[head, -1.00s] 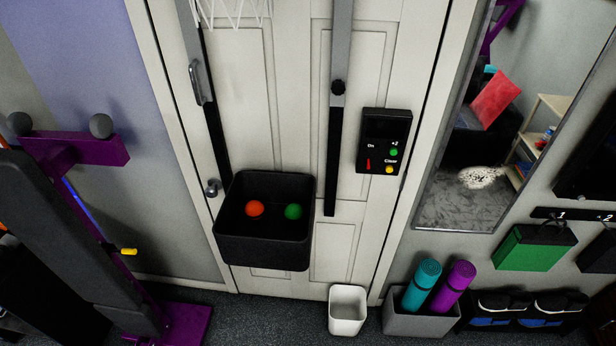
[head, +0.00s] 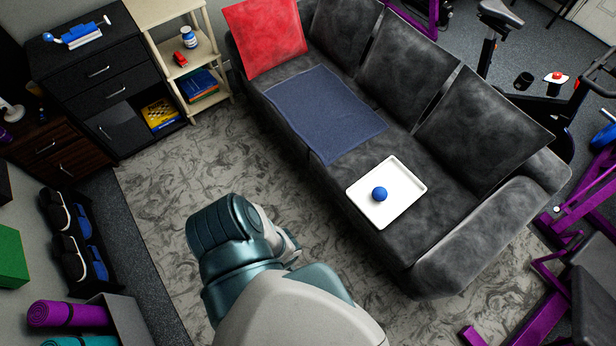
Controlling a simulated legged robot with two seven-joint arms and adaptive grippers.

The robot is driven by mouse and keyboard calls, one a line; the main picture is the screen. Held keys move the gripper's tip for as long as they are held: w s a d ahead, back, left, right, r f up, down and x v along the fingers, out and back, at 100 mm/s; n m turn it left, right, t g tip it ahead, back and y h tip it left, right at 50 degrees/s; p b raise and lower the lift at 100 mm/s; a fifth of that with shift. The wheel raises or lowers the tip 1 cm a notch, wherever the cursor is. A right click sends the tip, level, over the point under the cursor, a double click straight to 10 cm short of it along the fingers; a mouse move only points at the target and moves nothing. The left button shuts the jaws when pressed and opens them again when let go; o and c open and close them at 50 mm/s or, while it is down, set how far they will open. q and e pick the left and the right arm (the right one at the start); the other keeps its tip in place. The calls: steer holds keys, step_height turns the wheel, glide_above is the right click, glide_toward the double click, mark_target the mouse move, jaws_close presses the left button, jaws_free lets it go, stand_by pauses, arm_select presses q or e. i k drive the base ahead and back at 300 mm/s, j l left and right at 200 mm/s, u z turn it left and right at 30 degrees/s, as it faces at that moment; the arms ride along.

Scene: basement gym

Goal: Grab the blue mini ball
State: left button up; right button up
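The blue mini ball (head: 379,194) rests on a white square tray (head: 415,185) on the seat of the dark grey sofa (head: 480,120), near its right armrest. The ball is fully visible and nothing touches it except the tray. Part of one of my arms rises from the bottom edge, left of the tray and apart from it. I cannot tell which arm it is. Neither gripper shows in the head view.
A blue-grey cloth (head: 325,112) and a red cushion (head: 264,38) lie on the sofa. Patterned carpet (head: 175,190) is open in front. Shelves (head: 160,53) and a black cabinet (head: 95,75) stand at back left. Purple gym equipment (head: 590,200) is at right.

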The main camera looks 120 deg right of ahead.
mark_target(379, 194)
steer(key=z, duration=4.85)
